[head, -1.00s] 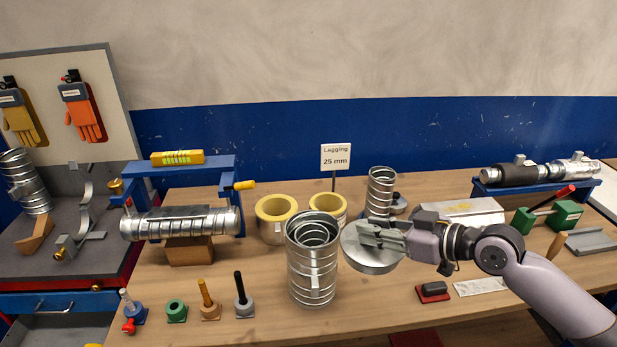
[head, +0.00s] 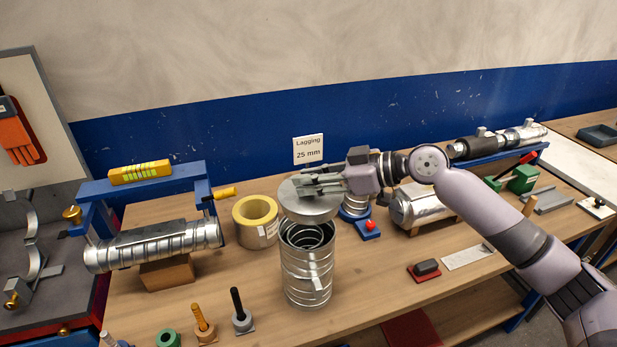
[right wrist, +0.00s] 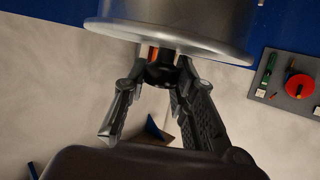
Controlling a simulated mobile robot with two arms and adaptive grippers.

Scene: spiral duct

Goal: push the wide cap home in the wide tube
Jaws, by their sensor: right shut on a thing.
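The wide tube (head: 306,276) is an upright spiral metal duct on the bench, with narrower tubes nested inside its open mouth. The wide cap (head: 309,208) is a round grey metal disc with a rim. My right gripper (head: 318,184) is shut on the wide cap from its top side and holds it just above the tube mouth, covering its far part in the head view. The near part of the mouth still shows. Whether cap and rim touch, I cannot tell. In the right wrist view the cap (right wrist: 175,30) fills the top, beyond the fingers. My left gripper is not in view.
A yellow-lined lagging ring (head: 256,222) stands left of the tube. Several handled plugs stand at front left. A red-based block (head: 425,270) lies to the right. Bench in front right of the tube is clear.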

